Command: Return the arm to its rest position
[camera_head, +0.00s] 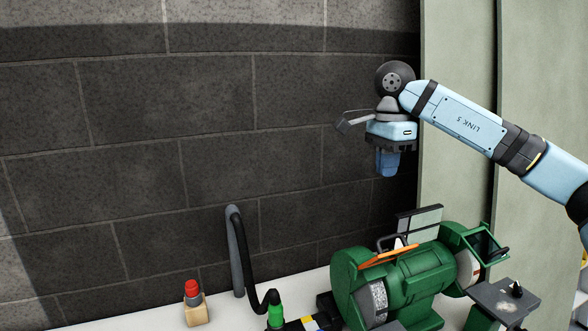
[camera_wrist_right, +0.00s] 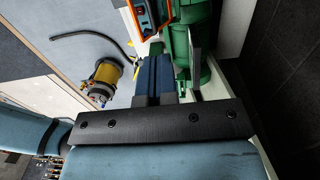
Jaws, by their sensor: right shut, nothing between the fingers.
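My right arm (camera_head: 462,118) comes in from the right in the head view, light blue with dark joints. Its right gripper (camera_head: 387,165) hangs fingers down, in front of the dark block wall and above the green bench grinder (camera_head: 415,280). In the wrist view its blue fingers (camera_wrist_right: 153,75) lie side by side, shut and empty. The grinder also shows in part there (camera_wrist_right: 203,35), beyond the fingertips and to the right. My left gripper is in neither view.
A red button (camera_head: 192,288) on a wooden block, and a black hose (camera_head: 249,262), stand left of the grinder on the pale bench (camera_head: 150,322). A pale green panel (camera_head: 455,50) stands behind the arm. A yellow and black cylinder (camera_wrist_right: 106,76) shows in the wrist view.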

